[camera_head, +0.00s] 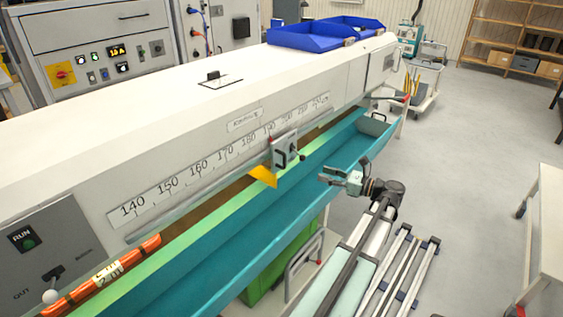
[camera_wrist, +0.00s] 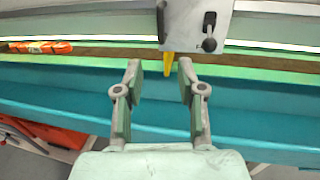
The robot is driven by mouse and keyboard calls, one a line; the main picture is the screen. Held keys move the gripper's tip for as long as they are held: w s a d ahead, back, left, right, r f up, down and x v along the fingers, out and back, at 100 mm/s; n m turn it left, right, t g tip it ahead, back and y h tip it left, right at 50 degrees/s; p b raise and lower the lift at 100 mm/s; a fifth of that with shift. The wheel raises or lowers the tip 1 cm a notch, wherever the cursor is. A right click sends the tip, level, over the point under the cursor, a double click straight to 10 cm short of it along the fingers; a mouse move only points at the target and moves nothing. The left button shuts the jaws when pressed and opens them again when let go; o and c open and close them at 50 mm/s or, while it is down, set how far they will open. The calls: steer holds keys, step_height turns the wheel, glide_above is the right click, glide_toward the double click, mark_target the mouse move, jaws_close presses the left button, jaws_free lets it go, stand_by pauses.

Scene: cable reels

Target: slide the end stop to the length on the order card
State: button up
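The end stop (camera_head: 285,151) is a pale grey plate with a dark lever, on the rail below the number scale (camera_head: 200,166). Its yellow pointer (camera_head: 263,177) sticks out below it. In the wrist view the end stop (camera_wrist: 196,22) is at the top, with a black-knobbed lever (camera_wrist: 209,32) and the pointer (camera_wrist: 169,66). My gripper (camera_head: 327,176) is apart from it, over the teal trough, to the right in the head view. In the wrist view my gripper (camera_wrist: 160,68) is open and empty, its fingers either side below the pointer. I cannot make out an order card.
The teal trough (camera_head: 215,253) runs along the machine's front. An orange bar (camera_head: 75,292) lies at its left end, near a control panel with a RUN button (camera_head: 28,243). Blue bins (camera_head: 308,36) stand on top. Grey floor (camera_head: 465,130) is open to the right.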

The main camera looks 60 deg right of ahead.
mark_target(284, 167)
steer(key=w, duration=0.5)
steer(key=w+p, duration=0.1)
steer(key=w, duration=1)
steer(key=shift+w+d+p, duration=0.25)
steer(key=shift+d+p, duration=0.05)
steer(key=shift+p, duration=0.1)
jaws_close()
